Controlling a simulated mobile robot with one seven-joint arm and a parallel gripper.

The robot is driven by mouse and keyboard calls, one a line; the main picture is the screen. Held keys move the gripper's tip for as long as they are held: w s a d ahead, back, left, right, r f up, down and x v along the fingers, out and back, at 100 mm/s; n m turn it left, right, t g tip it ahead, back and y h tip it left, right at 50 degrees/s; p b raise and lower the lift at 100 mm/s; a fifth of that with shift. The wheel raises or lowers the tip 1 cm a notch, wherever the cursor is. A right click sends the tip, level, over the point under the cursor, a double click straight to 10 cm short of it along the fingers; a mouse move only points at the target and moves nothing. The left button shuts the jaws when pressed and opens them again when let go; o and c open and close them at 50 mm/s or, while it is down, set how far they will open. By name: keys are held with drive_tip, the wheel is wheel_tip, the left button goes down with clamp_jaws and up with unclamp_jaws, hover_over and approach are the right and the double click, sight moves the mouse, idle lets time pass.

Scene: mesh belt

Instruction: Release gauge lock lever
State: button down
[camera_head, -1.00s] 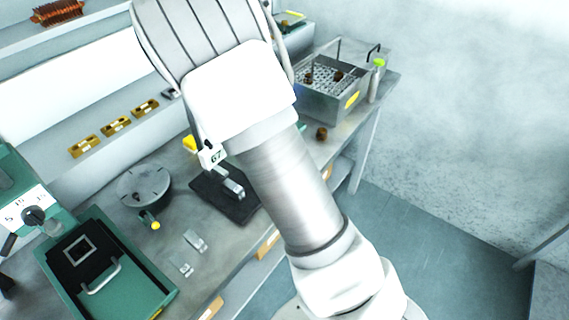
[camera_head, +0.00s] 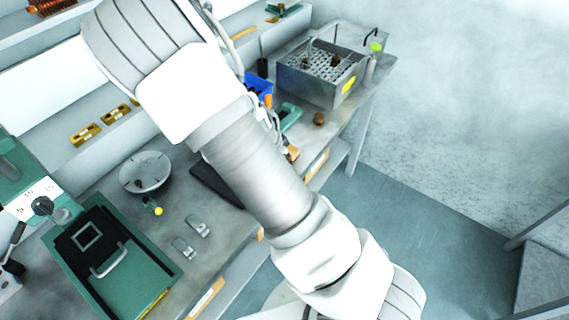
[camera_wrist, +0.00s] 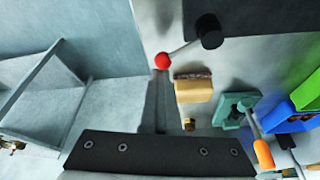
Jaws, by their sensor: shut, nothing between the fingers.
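A lever with a red ball (camera_wrist: 162,62) at its end shows in the wrist view. Its pale rod runs up right to a black cylindrical hub (camera_wrist: 209,31). I take this as the gauge lock lever; the gauge itself cannot be made out. My gripper (camera_wrist: 159,82) is shut and empty, its narrow fingers pointing up the wrist picture towards the red ball. The ball appears just beyond the fingertips; I cannot tell whether they touch. In the head view my arm hides the gripper and the lever. Part of a black base plate (camera_head: 212,184) shows beside the arm.
A tan block (camera_wrist: 194,91), a green clamp-like tool (camera_wrist: 236,110), a blue bin (camera_wrist: 298,112) and an orange-handled tool (camera_wrist: 264,154) lie right of my fingers. A perforated metal basket (camera_head: 312,82) stands at the bench's far end. Open floor (camera_head: 450,180) lies to the right.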

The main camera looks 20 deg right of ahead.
drive_tip(key=shift+w+a, duration=0.45)
drive_tip(key=shift+a, duration=0.1)
drive_tip(key=d, duration=0.2)
drive_tip(key=w+d, duration=0.1)
drive_tip(key=d, duration=0.1)
drive_tip(key=shift+w+r, duration=0.1)
drive_tip(key=shift+r, duration=0.25)
drive_tip(key=p+v, duration=0.1)
drive_tip(key=v, duration=0.9)
drive_tip(key=shift+a, duration=0.2)
